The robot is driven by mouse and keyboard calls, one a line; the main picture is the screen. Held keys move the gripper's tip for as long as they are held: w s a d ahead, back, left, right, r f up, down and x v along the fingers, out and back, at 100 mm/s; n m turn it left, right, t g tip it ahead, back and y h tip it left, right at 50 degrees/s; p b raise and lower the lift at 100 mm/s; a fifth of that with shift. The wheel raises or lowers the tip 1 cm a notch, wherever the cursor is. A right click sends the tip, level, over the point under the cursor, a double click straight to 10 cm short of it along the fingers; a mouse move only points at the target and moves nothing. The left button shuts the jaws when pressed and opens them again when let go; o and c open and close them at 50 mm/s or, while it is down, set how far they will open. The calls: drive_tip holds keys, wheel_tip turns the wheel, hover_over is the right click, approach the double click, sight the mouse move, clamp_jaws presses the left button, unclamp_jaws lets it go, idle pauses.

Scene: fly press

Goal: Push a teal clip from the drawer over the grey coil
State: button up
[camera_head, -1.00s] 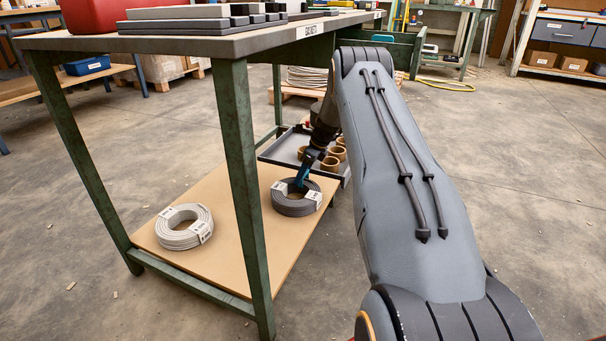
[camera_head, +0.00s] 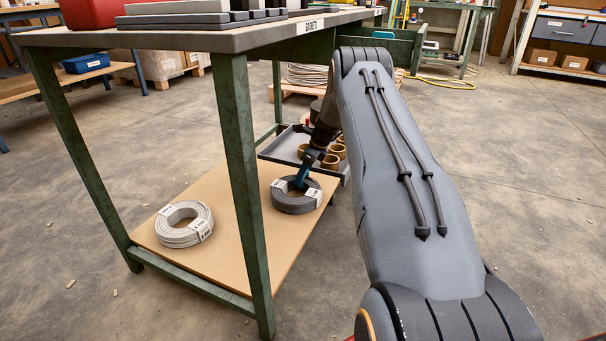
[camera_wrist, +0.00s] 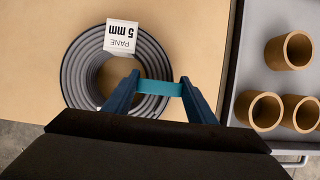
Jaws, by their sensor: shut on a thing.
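The grey coil (camera_head: 290,204) lies flat on the table's lower shelf, with white labels on it; the wrist view shows its rings (camera_wrist: 82,75) and one label. My gripper (camera_head: 300,182) points down at the coil. In the wrist view my gripper (camera_wrist: 160,84) is shut on a teal clip (camera_wrist: 160,88), which spans between the two blue fingers over the right side of the coil's ring. Whether the clip touches the coil I cannot tell.
A white coil (camera_head: 184,226) lies left on the shelf (camera_head: 230,240). A grey tray (camera_head: 276,150) with several brown rings (camera_wrist: 288,50) is beside the grey coil. Green table legs (camera_head: 243,180) stand near. The floor at right is clear.

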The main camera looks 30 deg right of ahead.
drive_tip(key=shift+f+b, duration=0.3)
drive_tip(key=shift+f, duration=0.45)
idle(0.6)
drive_tip(key=o, duration=1.6)
drive_tip(key=shift+r, duration=0.15)
drive_tip(key=shift+r+p, duration=1.6)
drive_tip(key=shift+r, duration=1.85)
drive_tip(key=shift+a+f, duration=0.1)
